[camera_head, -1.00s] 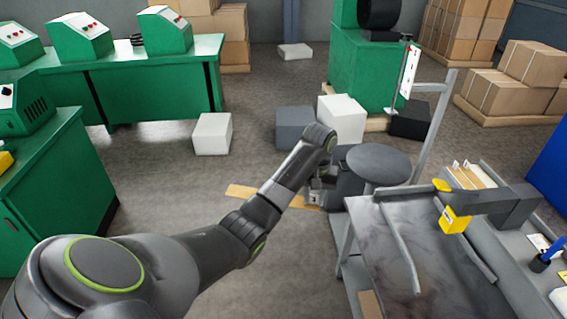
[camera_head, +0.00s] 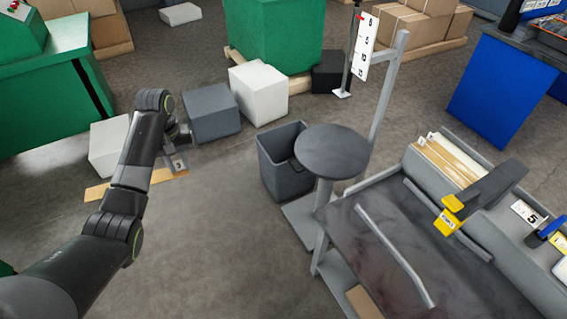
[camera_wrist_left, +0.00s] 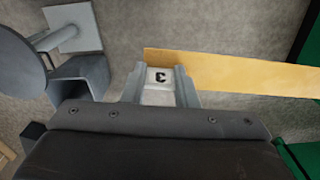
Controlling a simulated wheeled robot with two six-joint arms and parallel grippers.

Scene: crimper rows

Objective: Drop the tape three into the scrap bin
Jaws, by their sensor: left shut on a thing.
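My left gripper (camera_head: 179,161) is shut on the tagged end and the strip sticks out to the left in the head view. The scrap bin (camera_head: 287,182) is a dark grey open box on the floor to the right of the gripper, with a clear gap between them. It also shows in the left wrist view (camera_wrist_left: 84,80), left of the fingers. My right gripper is not in view.
A round dark disc (camera_head: 333,150) on a post stands close against the bin's right side. A grey bench (camera_head: 380,240) lies right of it, with tan strips (camera_head: 448,160) in a holder. A grey block (camera_head: 211,113) and white boxes (camera_head: 258,92) stand behind.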

